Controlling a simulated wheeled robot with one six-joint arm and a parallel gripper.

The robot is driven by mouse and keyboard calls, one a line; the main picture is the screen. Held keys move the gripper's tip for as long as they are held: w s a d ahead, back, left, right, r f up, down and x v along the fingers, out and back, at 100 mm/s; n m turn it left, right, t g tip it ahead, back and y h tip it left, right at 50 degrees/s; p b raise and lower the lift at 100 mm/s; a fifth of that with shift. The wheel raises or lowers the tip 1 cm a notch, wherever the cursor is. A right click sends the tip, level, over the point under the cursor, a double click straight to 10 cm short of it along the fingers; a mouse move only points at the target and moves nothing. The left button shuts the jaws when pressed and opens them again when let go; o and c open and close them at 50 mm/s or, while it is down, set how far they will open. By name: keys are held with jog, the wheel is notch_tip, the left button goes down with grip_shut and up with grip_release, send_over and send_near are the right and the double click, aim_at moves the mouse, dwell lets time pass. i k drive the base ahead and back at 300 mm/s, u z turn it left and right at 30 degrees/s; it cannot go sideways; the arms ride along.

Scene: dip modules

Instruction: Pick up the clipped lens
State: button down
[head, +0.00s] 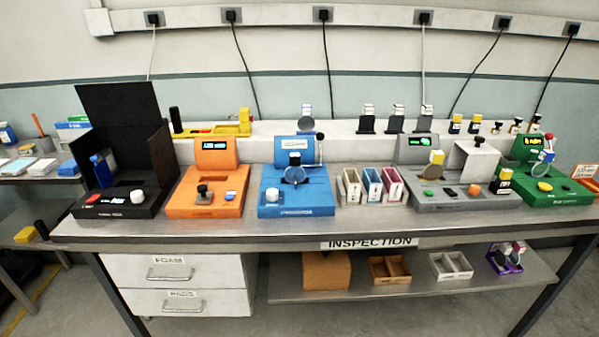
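I cannot single out the clipped lens with certainty. A grey round disc with a white-topped piece (295,174) sits on the blue station (297,195) in the middle of the bench. Another grey round disc (306,123) stands on the back ledge behind that station. On the lower shelf, a purple tray (497,268) at the right holds small dark-and-light pieces (512,252), too small to make out. My gripper is not in view.
An orange station (208,208) and a black open box (118,208) stand left of the blue station. Small bins (350,188), a grey station (460,204) and a green station (562,192) stand to the right. The bench's front strip is clear.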

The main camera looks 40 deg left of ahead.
aim_at(295, 167)
jog(key=u, duration=1.3)
jog(key=i, duration=0.8)
jog(key=u, duration=0.55)
jog(key=i, duration=0.85)
jog(key=u, duration=0.2)
